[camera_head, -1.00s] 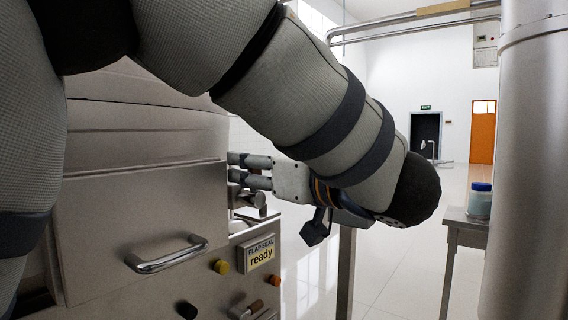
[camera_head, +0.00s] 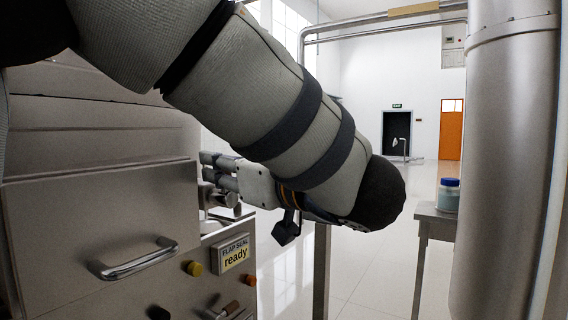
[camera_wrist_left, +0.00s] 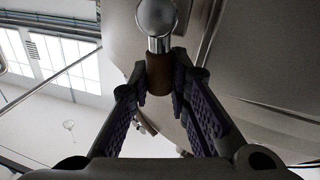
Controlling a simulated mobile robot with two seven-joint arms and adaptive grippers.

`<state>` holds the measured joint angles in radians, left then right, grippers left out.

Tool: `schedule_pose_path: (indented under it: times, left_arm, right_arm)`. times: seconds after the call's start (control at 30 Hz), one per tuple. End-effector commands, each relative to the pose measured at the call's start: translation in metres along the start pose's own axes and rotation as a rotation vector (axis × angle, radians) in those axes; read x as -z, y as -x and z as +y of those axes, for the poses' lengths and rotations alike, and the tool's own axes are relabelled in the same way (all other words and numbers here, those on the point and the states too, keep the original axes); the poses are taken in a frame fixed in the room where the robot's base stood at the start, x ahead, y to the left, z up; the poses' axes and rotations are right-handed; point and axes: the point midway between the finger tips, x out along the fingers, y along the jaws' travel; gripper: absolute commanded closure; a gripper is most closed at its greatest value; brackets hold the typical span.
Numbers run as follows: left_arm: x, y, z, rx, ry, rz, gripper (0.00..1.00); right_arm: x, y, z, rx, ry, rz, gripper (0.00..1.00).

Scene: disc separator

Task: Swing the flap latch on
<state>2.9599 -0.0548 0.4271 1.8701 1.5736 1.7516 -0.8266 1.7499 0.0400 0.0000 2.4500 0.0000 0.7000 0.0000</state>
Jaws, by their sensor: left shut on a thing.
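My left gripper (camera_head: 208,172) reaches in from the left arm to the right side of the steel machine (camera_head: 90,215). In the left wrist view, its two ribbed fingers (camera_wrist_left: 165,85) are shut on the brown grip (camera_wrist_left: 159,72) of a short metal lever with a round shiny knob (camera_wrist_left: 157,16). I take this lever to be the flap latch. In the head view the lever is mostly hidden by my gripper; metal parts (camera_head: 228,211) show just below the fingers. My right gripper is not in view.
A bar handle (camera_head: 135,262) sits on the machine's front, with yellow (camera_head: 194,268) and red (camera_head: 251,280) buttons near the sign. At right are a small table (camera_head: 437,222) with a blue-lidded jar (camera_head: 448,195) and a large steel column (camera_head: 505,160). Open floor lies between.

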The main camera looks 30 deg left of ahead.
Motion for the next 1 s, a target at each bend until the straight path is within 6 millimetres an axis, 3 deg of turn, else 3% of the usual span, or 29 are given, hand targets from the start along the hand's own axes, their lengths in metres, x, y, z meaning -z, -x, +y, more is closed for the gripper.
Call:
schedule_pose_path:
  times: [0.2,0.23,0.3,0.33,0.77,1.0]
  left_arm:
    - [0.0002,-0.0003,-0.0001,0.000,0.004,0.001,1.00]
    - [0.0003,-0.0003,-0.0001,0.000,0.004,0.001,0.81]
    - [0.0003,-0.0003,-0.0001,0.000,0.004,0.001,0.65]
    - [0.0003,-0.0002,-0.0001,0.000,0.004,0.001,0.62]
    - [0.0003,-0.0001,0.0000,0.001,-0.002,0.000,0.62]
    - [-0.0010,-0.0054,0.0083,0.001,-0.122,-0.025,0.62]
  right_arm:
    - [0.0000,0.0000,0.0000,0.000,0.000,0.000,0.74]
    - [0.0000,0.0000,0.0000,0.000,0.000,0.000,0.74]
    - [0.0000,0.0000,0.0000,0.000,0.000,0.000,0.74]
    - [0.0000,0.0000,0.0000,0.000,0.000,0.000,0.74]
    - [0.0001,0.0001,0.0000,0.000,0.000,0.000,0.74]
    - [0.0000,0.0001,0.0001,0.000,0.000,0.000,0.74]
